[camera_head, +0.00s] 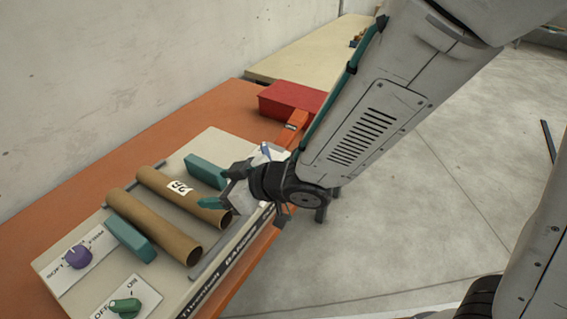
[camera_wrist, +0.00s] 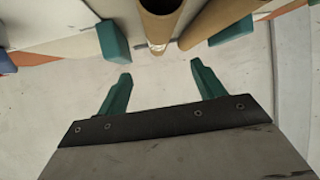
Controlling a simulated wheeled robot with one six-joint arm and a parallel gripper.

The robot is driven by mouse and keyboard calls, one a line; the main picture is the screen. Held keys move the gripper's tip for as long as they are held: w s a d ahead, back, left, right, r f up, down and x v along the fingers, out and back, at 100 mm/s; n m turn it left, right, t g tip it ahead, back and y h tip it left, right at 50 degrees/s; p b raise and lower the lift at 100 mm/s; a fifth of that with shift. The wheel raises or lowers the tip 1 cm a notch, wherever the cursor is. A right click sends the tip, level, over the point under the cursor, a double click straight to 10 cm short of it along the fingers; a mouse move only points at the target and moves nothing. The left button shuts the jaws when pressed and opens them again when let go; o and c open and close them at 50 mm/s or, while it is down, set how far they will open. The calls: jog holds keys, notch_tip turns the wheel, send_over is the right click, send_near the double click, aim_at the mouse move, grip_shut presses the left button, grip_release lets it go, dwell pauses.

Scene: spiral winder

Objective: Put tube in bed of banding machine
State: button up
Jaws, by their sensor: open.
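Two brown cardboard tubes lie side by side on the pale banding machine (camera_head: 190,284). The labelled tube (camera_head: 180,200) has a white tag, and the plain tube (camera_head: 153,228) is nearer the knobs. A teal block (camera_head: 130,238) sits on the near side of the pair and another teal block (camera_head: 205,171) on the far side. My gripper (camera_head: 222,188) is open and empty by the right end of the labelled tube; whether it touches is unclear. In the wrist view the teal fingers (camera_wrist: 160,76) are apart, with both tubes just ahead of them.
The machine stands on an orange table (camera_head: 110,160) against a bare wall. A purple knob (camera_head: 78,257) and a green knob (camera_head: 125,307) are at its near left. A red box (camera_head: 291,100) lies behind my gripper. The floor (camera_head: 430,200) to the right is clear.

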jog(key=w+d+r+m+t+h, duration=0.1)
jog(key=w+d+r+m+h, duration=0.15)
jog(key=d, duration=0.45)
jog(key=w+d+r+m+t+h, duration=0.1)
jog(key=w+d+r+m+h, duration=0.15)
jog(key=d, duration=0.55)
jog(key=w+d+r+m+t+h, duration=0.1)
jog(key=d+r+m+h, duration=0.15)
jog(key=d, duration=0.45)
jog(key=s+d+r+m+g+h, duration=0.2)
jog(key=s+d+r+h, duration=0.15)
jog(key=s+d, duration=0.45)
jog(key=s+d+r+m+g, duration=0.1)
jog(key=s+d+g, duration=0.1)
jog(key=s, duration=0.4)
jog(key=s+d+r+m+g, duration=0.2)
jog(key=s+d+g, duration=0.1)
jog(key=s, duration=0.3)
jog(key=shift+s+d, duration=0.3)
jog(key=shift+d, duration=0.4)
jog(key=shift+m, duration=0.25)
